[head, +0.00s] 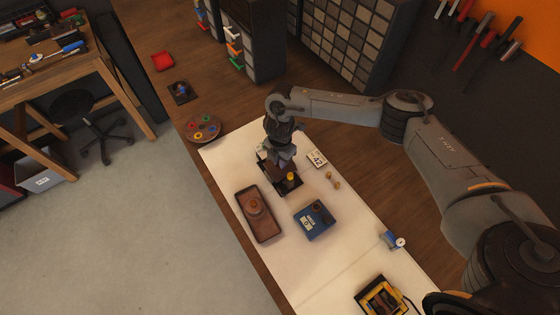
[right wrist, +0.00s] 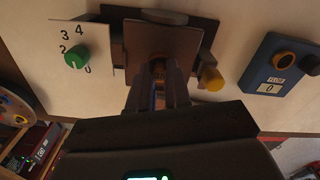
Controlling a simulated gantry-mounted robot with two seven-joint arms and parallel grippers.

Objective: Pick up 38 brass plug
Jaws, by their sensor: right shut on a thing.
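My right gripper (head: 285,168) is over the dark fixture on the white work surface. In the right wrist view its fingers (right wrist: 160,88) are shut on a small brownish thing (right wrist: 159,70), mostly hidden between them. I cannot tell whether this is the 38 brass plug. A square brown plate (right wrist: 160,42) lies just past the fingertips, on a dark base. A yellow knob (head: 291,177) stands beside the gripper. It also shows in the right wrist view (right wrist: 212,79). Two small brass-coloured pieces (head: 333,180) lie to the right, apart from the gripper. My left gripper is not in view.
A blue box (head: 315,219) and a brown tray (head: 261,214) with a round piece lie near the gripper. A yellow-black device (head: 383,297) is farther down.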

